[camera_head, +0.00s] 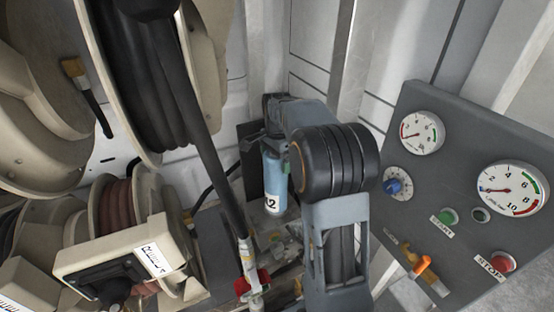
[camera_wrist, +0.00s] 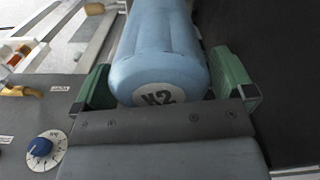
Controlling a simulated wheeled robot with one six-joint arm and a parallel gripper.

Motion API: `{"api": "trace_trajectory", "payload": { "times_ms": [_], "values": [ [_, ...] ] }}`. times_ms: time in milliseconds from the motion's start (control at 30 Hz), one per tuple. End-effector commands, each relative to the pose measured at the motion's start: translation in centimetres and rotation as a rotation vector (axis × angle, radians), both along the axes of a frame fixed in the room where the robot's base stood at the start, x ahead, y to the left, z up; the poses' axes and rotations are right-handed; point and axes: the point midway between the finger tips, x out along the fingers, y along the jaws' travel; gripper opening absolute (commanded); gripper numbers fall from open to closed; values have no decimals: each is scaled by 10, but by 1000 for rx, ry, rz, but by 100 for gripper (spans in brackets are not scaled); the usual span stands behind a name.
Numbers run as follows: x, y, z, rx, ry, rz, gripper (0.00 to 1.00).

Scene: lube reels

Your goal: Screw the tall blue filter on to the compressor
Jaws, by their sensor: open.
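My gripper is mostly hidden behind my arm there. The compressor is not clearly identifiable, and the filter's upper end is hidden in both views.
A grey control panel (camera_head: 440,200) with gauges, a blue knob (camera_head: 392,187) and an orange-handled valve (camera_head: 424,264) stands at right. Large beige hose reels (camera_head: 98,80) fill the left. A black hose (camera_head: 205,150) hangs close left of the filter. A brush (camera_head: 84,90) hangs far left.

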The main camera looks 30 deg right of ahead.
Motion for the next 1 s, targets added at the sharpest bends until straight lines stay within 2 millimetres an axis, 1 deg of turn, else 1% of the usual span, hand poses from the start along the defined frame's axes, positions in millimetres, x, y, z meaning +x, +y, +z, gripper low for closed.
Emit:
{"api": "trace_trajectory", "payload": {
  "times_ms": [333, 367, 900, 1000],
  "values": [
    [0, 0, -3, 0, 0, 0, 100],
    [0, 0, -3, 0, 0, 0, 98],
    [0, 0, -2, 0, 0, 0, 46],
    [0, 0, -2, 0, 1, -12, 45]
  ]
}}
